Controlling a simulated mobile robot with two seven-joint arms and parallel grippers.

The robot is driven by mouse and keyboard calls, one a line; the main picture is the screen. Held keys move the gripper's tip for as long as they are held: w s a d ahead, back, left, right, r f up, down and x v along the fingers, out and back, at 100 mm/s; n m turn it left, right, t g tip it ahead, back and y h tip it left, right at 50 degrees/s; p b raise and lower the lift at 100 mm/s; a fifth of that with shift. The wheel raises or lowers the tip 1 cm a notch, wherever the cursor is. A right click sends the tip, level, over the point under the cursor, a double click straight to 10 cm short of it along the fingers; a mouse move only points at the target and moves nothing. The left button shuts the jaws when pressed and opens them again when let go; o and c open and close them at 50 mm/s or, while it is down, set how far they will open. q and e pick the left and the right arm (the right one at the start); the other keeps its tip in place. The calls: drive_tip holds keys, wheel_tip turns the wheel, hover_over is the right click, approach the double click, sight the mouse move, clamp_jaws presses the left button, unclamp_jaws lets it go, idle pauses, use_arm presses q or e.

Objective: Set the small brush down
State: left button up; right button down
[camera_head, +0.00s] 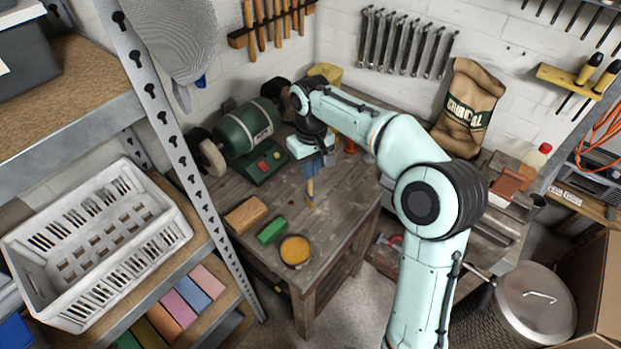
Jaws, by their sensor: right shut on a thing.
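My right gripper (311,166) is over the wooden workbench (340,212), pointing down. It is shut on the small brush (311,194), a thin light-brown piece that sticks out below the fingers. The brush hangs roughly upright, with its lower end close to the bench top. I cannot tell whether it touches the wood. The fingers hide its upper part. My left gripper is not in view.
A green bench grinder (247,132) stands behind to the left. A tan block (245,215), a green block (271,231) and a round tin with orange contents (295,251) lie near the bench's front left. Bare wood lies right of the brush. A white crate (95,240) sits on the left shelf.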

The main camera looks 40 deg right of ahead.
wheel_tip(320, 180, down, 4)
drive_tip(key=shift+s+r+b, duration=0.15)
drive_tip(key=shift+b, duration=0.15)
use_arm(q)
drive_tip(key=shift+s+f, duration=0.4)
use_arm(e)
drive_tip(key=c, duration=1.2)
unclamp_jaws()
wheel_tip(320, 180, up, 12)
drive_tip(key=shift+r+p, duration=0.1)
drive_tip(key=shift+p, duration=1.15)
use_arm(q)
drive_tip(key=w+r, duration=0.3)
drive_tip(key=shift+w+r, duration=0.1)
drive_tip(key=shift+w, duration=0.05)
